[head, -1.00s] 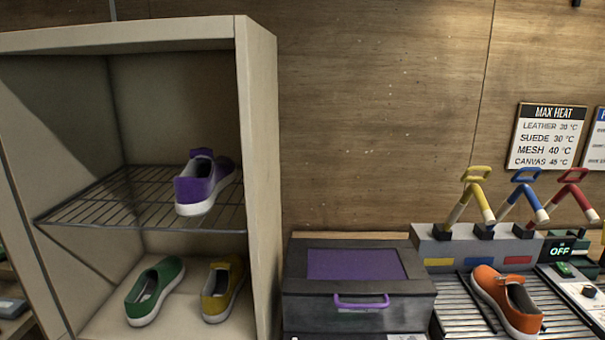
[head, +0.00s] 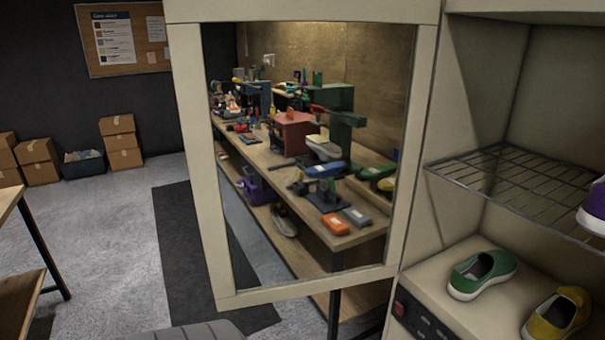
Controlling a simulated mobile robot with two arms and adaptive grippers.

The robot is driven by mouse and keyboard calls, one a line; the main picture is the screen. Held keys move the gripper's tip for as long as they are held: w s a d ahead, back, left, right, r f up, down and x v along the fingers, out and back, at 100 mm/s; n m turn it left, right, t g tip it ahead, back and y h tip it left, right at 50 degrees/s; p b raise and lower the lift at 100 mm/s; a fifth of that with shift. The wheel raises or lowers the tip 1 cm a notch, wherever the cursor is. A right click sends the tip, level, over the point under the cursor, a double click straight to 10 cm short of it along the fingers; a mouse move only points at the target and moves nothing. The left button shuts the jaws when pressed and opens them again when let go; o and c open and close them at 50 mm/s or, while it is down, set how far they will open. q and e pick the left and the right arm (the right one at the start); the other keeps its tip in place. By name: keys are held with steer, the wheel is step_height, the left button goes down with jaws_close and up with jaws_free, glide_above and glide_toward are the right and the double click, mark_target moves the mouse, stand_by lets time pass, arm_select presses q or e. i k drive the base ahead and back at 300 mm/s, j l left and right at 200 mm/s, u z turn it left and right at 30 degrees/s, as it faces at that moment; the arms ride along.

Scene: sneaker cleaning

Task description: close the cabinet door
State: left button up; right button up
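The cabinet (head: 460,150) stands at the right with its front open. Its cream-framed door (head: 208,180) with a large clear pane hangs wide open, swung out to the left from the cabinet's left edge. Inside, a wire shelf (head: 510,190) holds a purple shoe (head: 594,212), cut by the right picture edge. A green shoe (head: 480,276) and a yellow shoe (head: 556,316) sit on the cabinet floor. Neither of my grippers can be made out in the head view.
A long workbench (head: 345,238) with tools and bottles shows through the pane. A dark control panel (head: 425,322) is below the cabinet floor. Boxes (head: 120,143) stand by the far left wall. A table (head: 20,255) is at the left edge; open floor (head: 105,240) lies between.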

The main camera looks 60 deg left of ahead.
mark_target(183, 18)
steer(key=k+j+z, duration=0.1)
steer(key=j, duration=0.3)
steer(key=k+j+z, duration=0.1)
steer(key=j, duration=0.35)
steer(key=k+j+z, duration=0.1)
steer(key=j, duration=0.3)
steer(key=k+j+z, duration=0.1)
steer(key=j, duration=0.3)
steer(key=k+j+z, duration=0.1)
steer(key=k+j, duration=0.15)
steer(key=k+j+z, duration=0.15)
steer(key=j, duration=0.35)
steer(key=k+j+z, duration=0.1)
steer(key=j, duration=0.25)
steer(key=j+z, duration=0.25)
steer(key=j, duration=1.25)
